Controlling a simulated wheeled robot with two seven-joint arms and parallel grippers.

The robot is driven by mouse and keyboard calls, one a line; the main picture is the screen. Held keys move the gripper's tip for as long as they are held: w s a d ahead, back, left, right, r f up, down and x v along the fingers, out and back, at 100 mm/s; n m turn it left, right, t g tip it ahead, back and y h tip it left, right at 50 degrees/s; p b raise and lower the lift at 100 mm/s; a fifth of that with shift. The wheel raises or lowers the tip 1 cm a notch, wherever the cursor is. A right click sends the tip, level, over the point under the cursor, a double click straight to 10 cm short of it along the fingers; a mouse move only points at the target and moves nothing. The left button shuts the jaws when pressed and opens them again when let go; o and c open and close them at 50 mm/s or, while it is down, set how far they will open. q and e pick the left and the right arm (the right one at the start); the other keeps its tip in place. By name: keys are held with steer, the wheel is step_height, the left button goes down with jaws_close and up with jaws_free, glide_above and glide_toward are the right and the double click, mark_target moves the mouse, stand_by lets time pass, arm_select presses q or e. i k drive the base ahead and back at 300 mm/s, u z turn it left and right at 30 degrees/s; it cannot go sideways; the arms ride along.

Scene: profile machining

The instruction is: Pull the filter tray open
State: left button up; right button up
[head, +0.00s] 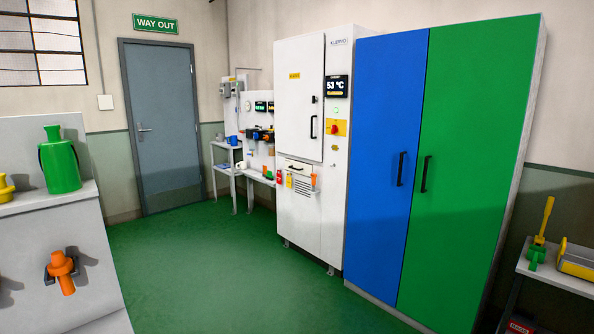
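A tall white cabinet machine (299,85) with a 53 °C display (337,86) stands at the back, left of the blue and green cabinet. Below its upper door is a small pale drawer front with a dark handle (296,168), which may be the filter tray. It looks flush with the machine, but it is too small to be sure. Neither of my grippers shows in the head view.
A blue and green two-door cabinet (437,165) stands right of the machine, doors shut. A grey counter (60,240) with a green jug (60,162) is at left. A small table (560,280) is at right. The green floor (230,275) before the machine is clear.

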mark_target(307, 165)
steer(key=z, duration=0.8)
steer(key=i, duration=2.45)
steer(key=u, duration=1.6)
steer(key=i, duration=2.2)
steer(key=z, duration=1.8)
steer(key=i, duration=0.25)
steer(key=z, duration=0.1)
